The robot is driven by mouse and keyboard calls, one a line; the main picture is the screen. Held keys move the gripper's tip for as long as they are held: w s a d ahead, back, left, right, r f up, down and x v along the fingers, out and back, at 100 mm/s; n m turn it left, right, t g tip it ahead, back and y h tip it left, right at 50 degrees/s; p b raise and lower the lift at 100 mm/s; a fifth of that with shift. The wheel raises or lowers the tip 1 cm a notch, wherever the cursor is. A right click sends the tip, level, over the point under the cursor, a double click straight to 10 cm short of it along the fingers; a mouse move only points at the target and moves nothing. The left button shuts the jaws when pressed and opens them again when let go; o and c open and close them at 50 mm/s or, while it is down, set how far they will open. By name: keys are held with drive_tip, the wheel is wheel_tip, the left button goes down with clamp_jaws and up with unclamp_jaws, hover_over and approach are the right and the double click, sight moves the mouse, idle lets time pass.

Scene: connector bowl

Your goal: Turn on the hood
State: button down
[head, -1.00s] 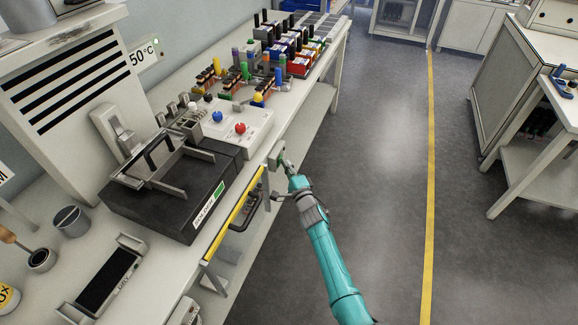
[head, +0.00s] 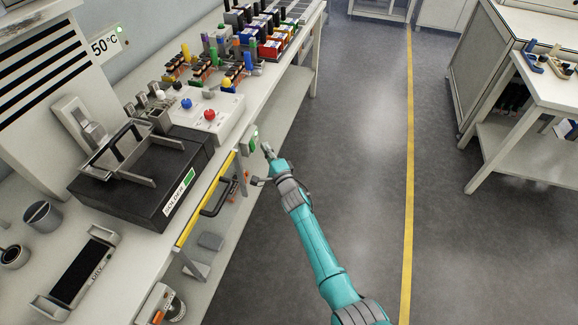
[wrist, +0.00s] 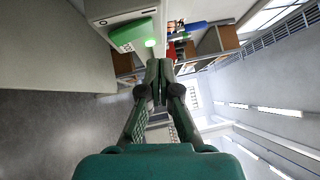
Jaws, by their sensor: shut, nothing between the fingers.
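A small pale switch box (head: 250,140) hangs at the front edge of the bench, with a green face towards the aisle. In the wrist view its green rocker (wrist: 130,34) is large and close, and a small green light (wrist: 151,43) glows beside it. My gripper (head: 266,149) is shut and empty, just right of the box in the head view. In the wrist view its fingertips (wrist: 159,64) point up just below the light; I cannot tell whether they touch the box. A slatted grey housing (head: 40,75), perhaps the hood, stands at the left.
A black solder unit (head: 140,190) and a control box with red and blue knobs (head: 205,113) stand on the bench. A yellow-edged rail (head: 205,200) runs along its front. The aisle floor (head: 350,150) is clear up to another bench (head: 540,140) on the right.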

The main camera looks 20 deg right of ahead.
drive_tip(key=s+d+r, duration=0.1)
drive_tip(key=s+d, duration=0.1)
drive_tip(key=s, duration=0.8)
drive_tip(key=shift+r, duration=0.2)
drive_tip(key=shift+s, duration=0.1)
